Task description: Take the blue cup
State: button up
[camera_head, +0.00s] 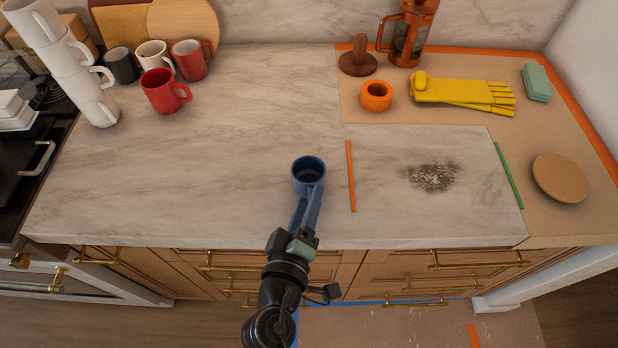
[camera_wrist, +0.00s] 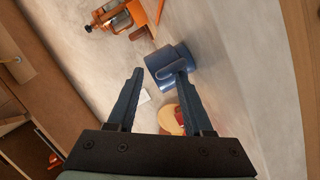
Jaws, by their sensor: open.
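The blue cup (camera_head: 309,172) stands upright on the marble countertop, near the middle and towards the front, with its dark inside showing. My gripper (camera_head: 310,200) reaches in from the front edge, its fingers at the near side of the cup. In the wrist view the cup (camera_wrist: 166,60) lies just beyond the fingertips, with its handle towards me. My gripper (camera_wrist: 158,78) is open there, and the right finger overlaps the handle. Whether it touches the handle I cannot tell. Nothing is held between the fingers.
Red mugs (camera_head: 163,91) and a stack of white cups (camera_head: 78,70) stand at the back left. An orange strip (camera_head: 351,176) lies just right of the cup, then a dark stain (camera_head: 432,176). Yellow gloves (camera_head: 462,93) lie back right. Counter left of the cup is clear.

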grip_shut()
dwell(1.4)
